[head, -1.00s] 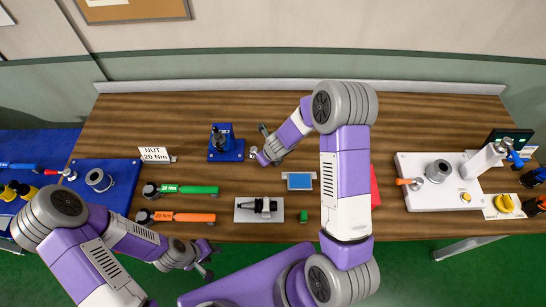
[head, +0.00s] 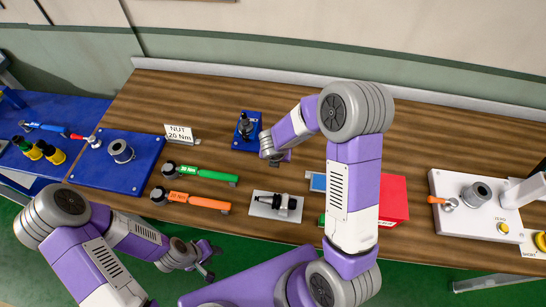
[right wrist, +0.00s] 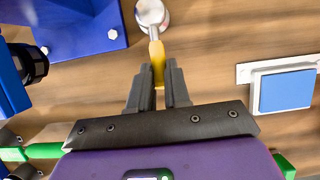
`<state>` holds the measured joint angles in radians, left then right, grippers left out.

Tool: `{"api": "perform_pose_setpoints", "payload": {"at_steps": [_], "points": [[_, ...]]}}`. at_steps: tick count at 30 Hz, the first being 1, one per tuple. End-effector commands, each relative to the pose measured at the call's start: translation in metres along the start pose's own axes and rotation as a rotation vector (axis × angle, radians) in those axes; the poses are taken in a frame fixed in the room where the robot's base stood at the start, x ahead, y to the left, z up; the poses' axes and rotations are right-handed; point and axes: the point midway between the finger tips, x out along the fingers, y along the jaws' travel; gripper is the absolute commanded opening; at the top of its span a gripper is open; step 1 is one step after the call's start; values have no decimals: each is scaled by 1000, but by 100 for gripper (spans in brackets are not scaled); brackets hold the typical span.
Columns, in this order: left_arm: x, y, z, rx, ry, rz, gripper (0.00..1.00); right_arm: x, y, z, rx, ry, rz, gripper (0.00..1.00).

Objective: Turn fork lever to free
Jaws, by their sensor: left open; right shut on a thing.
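In the head view a red-handled lever (head: 80,136) with a pale round hub sits on the blue plate (head: 92,172), beside a grey ring. A second lever with an orange handle (head: 437,200) sits on the white base (head: 480,232) at the right. I cannot tell which is the fork lever. My left gripper (head: 208,262) is open and empty, low at the front, away from both levers. My right gripper (right wrist: 159,88) is shut on a yellow handle (right wrist: 157,52) with a silver round end (right wrist: 152,14), over the middle of the bench.
A blue stand (head: 247,132) with a dark tool is close to my right gripper. A red box (head: 393,196) stands behind that arm.

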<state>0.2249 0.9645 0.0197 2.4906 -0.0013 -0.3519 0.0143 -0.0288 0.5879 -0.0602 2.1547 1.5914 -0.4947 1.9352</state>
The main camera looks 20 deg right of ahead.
Motion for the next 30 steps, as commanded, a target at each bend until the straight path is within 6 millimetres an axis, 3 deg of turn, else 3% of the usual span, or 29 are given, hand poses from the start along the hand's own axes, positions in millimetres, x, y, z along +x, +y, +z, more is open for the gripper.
{"api": "perform_pose_setpoints", "payload": {"at_steps": [16,17,21,30], "points": [[1,0,0,0,0,0,43,-1,-2,3,36,-4,-10,0],[1,0,0,0,0,0,43,-1,-2,3,37,-4,-10,22],[1,0,0,0,0,0,43,-1,-2,2,33,-3,-10,43],[0,0,0,0,0,0,43,-2,-2,2,29,-2,-11,43]]}}
